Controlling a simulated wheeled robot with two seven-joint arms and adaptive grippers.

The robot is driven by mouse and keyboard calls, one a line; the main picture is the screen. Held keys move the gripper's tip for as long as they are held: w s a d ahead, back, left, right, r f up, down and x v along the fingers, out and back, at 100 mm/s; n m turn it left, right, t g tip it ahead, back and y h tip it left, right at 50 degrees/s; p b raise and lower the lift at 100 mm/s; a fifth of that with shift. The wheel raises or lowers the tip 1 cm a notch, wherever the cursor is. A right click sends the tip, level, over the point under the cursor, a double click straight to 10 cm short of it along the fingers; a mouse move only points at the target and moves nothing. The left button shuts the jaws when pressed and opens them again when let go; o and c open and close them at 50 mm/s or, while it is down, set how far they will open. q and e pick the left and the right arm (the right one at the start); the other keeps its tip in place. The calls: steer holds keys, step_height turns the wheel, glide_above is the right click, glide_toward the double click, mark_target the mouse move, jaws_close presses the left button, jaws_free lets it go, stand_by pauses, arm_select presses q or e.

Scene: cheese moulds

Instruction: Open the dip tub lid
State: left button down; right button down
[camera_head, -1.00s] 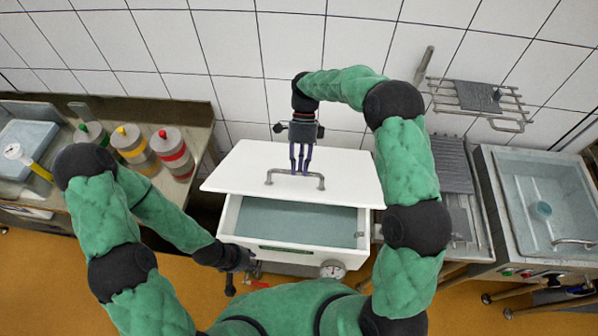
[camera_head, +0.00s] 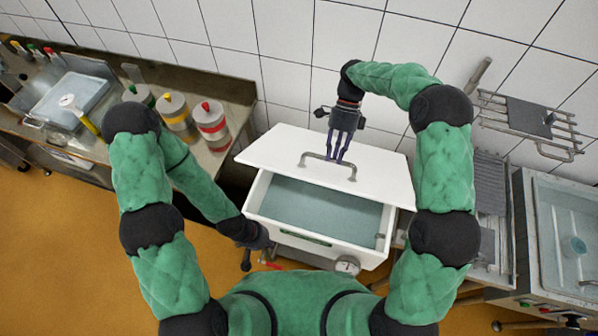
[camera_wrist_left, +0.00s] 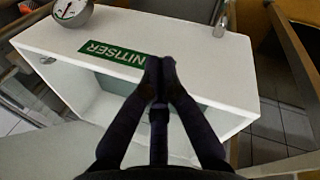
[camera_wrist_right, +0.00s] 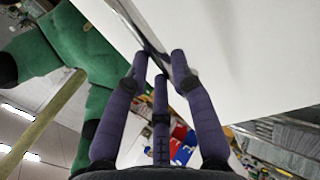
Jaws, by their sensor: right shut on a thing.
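The dip tub (camera_head: 300,233) is a white box holding blue-grey liquid (camera_head: 322,207), in the middle of the head view. Its white lid (camera_head: 275,150) is tilted up at the back, leaving the front of the tub open. A metal bar handle (camera_head: 352,173) crosses the lid. My right gripper (camera_head: 337,158) is shut on this handle; the lid's white face (camera_wrist_right: 240,50) fills the upper right of the right wrist view. My left gripper (camera_head: 258,240) is at the tub's front left corner. In the left wrist view its fingers (camera_wrist_left: 158,75) are together in front of the green-labelled tub wall.
A round gauge (camera_head: 347,265) is on the tub's front. A left bench holds several lidded containers, one red-banded (camera_head: 211,124), and a tray (camera_head: 72,100). A sink (camera_head: 572,235) and wall rack (camera_head: 530,122) are at right.

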steer(key=shift+w+d, duration=0.1)
steer(key=shift+w, duration=0.1)
arm_select(q)
steer(key=w+a+r+n+g+h, duration=0.2)
steer(key=w+r+n+h, duration=0.4)
steer(key=n+h, duration=0.3)
steer(key=w+a+r+n+g+h, duration=0.25)
steer(key=w+r+n+h, duration=0.4)
steer(key=n, duration=0.45)
arm_select(e)
steer(key=shift+s, duration=0.1)
steer(key=shift+f, duration=0.1)
arm_select(q)
steer(key=d+r, duration=0.5)
steer(key=d, duration=0.5)
steer(key=shift+r+t, duration=0.2)
steer(key=shift+t, duration=0.15)
